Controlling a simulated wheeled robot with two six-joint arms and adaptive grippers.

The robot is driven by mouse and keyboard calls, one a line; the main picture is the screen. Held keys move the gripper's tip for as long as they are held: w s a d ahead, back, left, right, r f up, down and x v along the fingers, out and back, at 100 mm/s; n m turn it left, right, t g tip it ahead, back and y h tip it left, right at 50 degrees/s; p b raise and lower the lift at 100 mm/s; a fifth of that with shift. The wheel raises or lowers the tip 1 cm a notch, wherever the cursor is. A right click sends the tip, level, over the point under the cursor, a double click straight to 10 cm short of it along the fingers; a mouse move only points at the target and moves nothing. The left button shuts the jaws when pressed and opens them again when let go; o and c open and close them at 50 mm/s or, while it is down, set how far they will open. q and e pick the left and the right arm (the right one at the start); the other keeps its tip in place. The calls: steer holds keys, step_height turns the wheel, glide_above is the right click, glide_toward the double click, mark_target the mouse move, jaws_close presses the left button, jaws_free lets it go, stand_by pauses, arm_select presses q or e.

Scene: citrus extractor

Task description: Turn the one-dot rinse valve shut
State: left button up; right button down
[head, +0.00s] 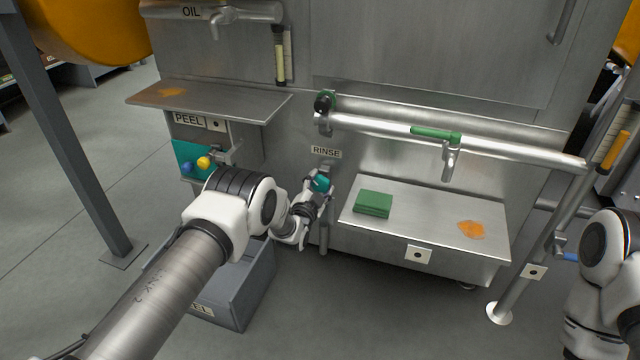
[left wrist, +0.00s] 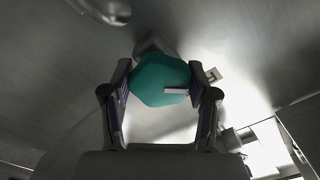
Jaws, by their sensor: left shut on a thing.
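The rinse valve's teal knob (head: 321,183) sits on the machine's steel front, just under the RINSE label (head: 326,152). In the left wrist view the rounded teal knob (left wrist: 158,78) carries a short white bar pointing right. My left gripper (head: 317,192) reaches it from the front. In the left wrist view the fingers of my left gripper (left wrist: 160,95) are closed on both sides of the knob. A small light plate (left wrist: 213,75) shows just right of the knob, too small to read. My right arm is at the right edge of the head view, its gripper unseen.
A steel shelf (head: 485,205) with a green pad (head: 373,204) and an orange smear is to the right. A horizontal pipe (head: 480,147) with a green lever (head: 435,133) runs above it. A grey bin (head: 258,288) stands below. Blue and yellow knobs are at the left panel.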

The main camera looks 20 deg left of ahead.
arm_select(q)
steer(key=m, duration=0.4)
steer(key=shift+m, duration=0.3)
steer(key=m, duration=0.4)
steer(key=shift+m, duration=0.4)
steer(key=o, duration=1.2)
steer(key=shift+c, duration=0.2)
steer(key=s, duration=1.2)
steer(key=shift+a, duration=0.2)
